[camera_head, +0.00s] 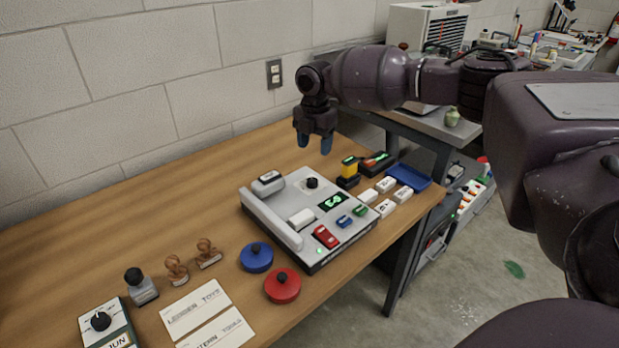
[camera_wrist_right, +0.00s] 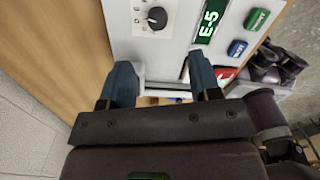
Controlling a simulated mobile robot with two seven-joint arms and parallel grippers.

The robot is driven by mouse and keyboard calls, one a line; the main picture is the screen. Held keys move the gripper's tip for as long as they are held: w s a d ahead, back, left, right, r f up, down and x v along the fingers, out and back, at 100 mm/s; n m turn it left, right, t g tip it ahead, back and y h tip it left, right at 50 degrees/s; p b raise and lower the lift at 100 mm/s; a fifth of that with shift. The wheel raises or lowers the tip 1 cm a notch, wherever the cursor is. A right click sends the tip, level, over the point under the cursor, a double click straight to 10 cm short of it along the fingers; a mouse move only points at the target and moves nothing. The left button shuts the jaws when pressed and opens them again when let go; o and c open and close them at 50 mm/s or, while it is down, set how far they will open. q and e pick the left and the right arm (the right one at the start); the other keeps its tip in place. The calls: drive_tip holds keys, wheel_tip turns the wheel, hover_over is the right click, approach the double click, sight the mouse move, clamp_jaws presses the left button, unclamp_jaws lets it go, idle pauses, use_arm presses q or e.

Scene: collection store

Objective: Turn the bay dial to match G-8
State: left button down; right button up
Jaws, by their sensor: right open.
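The pale grey console (camera_head: 270,213) stands on the wooden table. Its black bay dial (camera_head: 312,182) is at the back of the top panel; the dial also shows in the right wrist view (camera_wrist_right: 157,18), with a white pointer mark. The green display (camera_head: 333,202) beside the dial reads E-5 in the right wrist view (camera_wrist_right: 209,22). My right gripper (camera_head: 315,143) points down above the back of the console, apart from the dial. In the right wrist view its fingers (camera_wrist_right: 162,75) are spread and empty. My left gripper is not in view.
A red rocker (camera_head: 326,237), blue button (camera_head: 344,221) and green button (camera_head: 360,210) sit on the console. Blue (camera_head: 257,258) and red (camera_head: 282,286) round pads, stamps (camera_head: 177,270) and cards (camera_head: 197,308) lie nearby. A blue tray (camera_head: 409,177) is at right. The table's back left is clear.

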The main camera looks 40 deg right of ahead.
sight(313, 180)
drive_tip(key=f+b, duration=0.1)
drive_tip(key=f, duration=0.8)
drive_tip(key=shift+w+a+f+b, duration=0.1)
drive_tip(key=shift+a+f+b, duration=0.1)
drive_tip(key=shift+f+b, duration=0.2)
drive_tip(key=shift+f, duration=0.5)
drive_tip(key=c, duration=0.9)
